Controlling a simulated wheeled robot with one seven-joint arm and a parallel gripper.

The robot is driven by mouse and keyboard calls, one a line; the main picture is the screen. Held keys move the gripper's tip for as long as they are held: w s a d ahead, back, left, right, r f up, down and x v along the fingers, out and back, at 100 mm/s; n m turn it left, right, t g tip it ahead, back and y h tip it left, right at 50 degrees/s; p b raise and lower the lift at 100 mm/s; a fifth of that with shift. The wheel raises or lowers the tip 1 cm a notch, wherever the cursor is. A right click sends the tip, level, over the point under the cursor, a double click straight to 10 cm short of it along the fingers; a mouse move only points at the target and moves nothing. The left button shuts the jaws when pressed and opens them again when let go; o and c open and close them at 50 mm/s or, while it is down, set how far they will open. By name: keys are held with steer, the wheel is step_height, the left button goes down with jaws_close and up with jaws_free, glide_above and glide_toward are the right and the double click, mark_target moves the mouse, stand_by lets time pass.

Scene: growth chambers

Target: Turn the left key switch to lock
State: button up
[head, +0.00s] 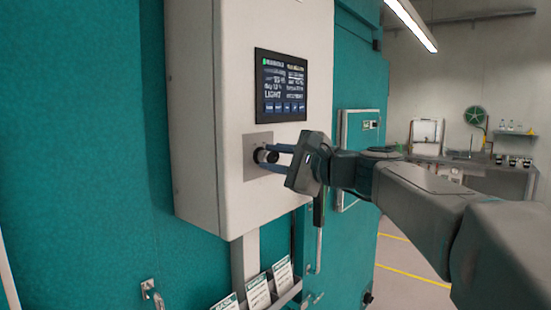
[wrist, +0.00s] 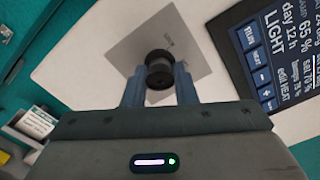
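The key switch (head: 262,155) is a round black knob on a square grey metal plate (head: 250,143), set in the white control box below its screen. The wrist view shows the knob (wrist: 159,66) end-on, with small unreadable marks on the plate beside it. My gripper (head: 274,158) reaches the knob from the right in the head view. In the wrist view its two blue-grey fingers (wrist: 160,82) lie on either side of the knob, with no clear gap. It looks shut on the knob. The fingers hide part of the knob's sides, and its exact turn position cannot be read.
The white control box (head: 190,110) carries a lit screen (head: 280,86) just above the switch. A rack of label cards (head: 258,291) hangs below. A vertical door handle (head: 318,235) stands near my wrist. The teal chamber wall (head: 90,150) is behind. Open floor lies at right.

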steer(key=shift+f+n+b, duration=0.15)
steer(key=shift+n+b, duration=0.15)
steer(key=shift+b, duration=0.3)
steer(key=shift+f+n+b, duration=0.15)
steer(key=shift+n+b, duration=0.45)
steer(key=shift+b, duration=0.4)
steer(key=n+b, duration=0.3)
steer(key=b, duration=0.1)
steer(key=shift+f+b, duration=0.1)
steer(key=shift+b, duration=0.25)
steer(key=n+b, duration=0.3)
steer(key=shift+n, duration=0.4)
steer(key=shift+r+n+b, duration=0.25)
steer(key=shift+n+b, duration=1.15)
steer(key=shift+n, duration=0.2)
steer(key=shift+r, duration=0.1)
steer(key=o, duration=1)
